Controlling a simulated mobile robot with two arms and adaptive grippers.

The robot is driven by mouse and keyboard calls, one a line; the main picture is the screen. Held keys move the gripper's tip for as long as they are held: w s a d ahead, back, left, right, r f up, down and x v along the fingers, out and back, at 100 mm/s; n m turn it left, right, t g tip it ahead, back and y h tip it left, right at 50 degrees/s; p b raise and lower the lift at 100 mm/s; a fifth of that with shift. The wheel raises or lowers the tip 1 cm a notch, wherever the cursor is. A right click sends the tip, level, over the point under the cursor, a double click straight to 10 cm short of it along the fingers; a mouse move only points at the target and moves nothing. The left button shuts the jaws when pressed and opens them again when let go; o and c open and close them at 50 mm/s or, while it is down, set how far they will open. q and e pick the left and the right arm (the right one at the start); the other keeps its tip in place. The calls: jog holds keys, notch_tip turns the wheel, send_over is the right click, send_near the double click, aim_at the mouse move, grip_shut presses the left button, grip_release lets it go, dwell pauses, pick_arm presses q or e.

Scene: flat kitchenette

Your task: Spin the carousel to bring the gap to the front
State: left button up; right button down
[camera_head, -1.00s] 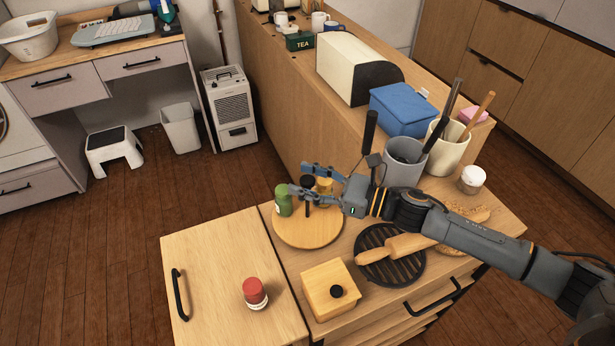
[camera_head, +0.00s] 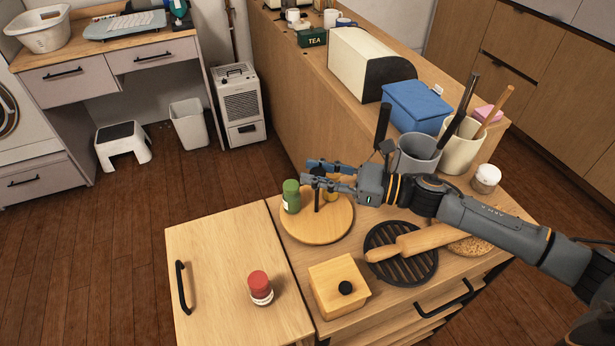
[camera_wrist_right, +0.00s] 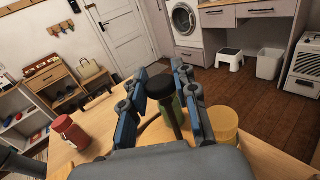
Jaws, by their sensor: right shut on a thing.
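The carousel (camera_head: 318,232) is a round wooden turntable on the counter, with a thin dark post at its middle. A green jar (camera_head: 291,196) stands at its left back, and a yellow jar (camera_head: 332,190) stands at the back, partly hidden by my gripper. My right gripper (camera_head: 318,176) is shut on the dark post near its top, above the board. In the right wrist view the black knob of the post (camera_wrist_right: 160,86) is between the fingers, with the yellow jar (camera_wrist_right: 223,122) to the right. The front of the board is bare. My left gripper is not in view.
A red-lidded jar (camera_head: 260,288) stands on the lower left cabinet. A wooden box with a black knob (camera_head: 338,288) is in front of the carousel. A rolling pin (camera_head: 412,242) lies on a black trivet (camera_head: 386,270) to the right, near a grey utensil crock (camera_head: 415,157).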

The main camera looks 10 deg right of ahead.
jog(key=c, duration=1)
grip_release()
jog(key=shift+d, duration=0.1)
jog(key=shift+s+d+f, duration=0.1)
jog(key=shift+s+d, duration=0.05)
jog(key=shift+d, duration=0.15)
jog(key=v, duration=1.1)
jog(key=shift+s+d, duration=0.1)
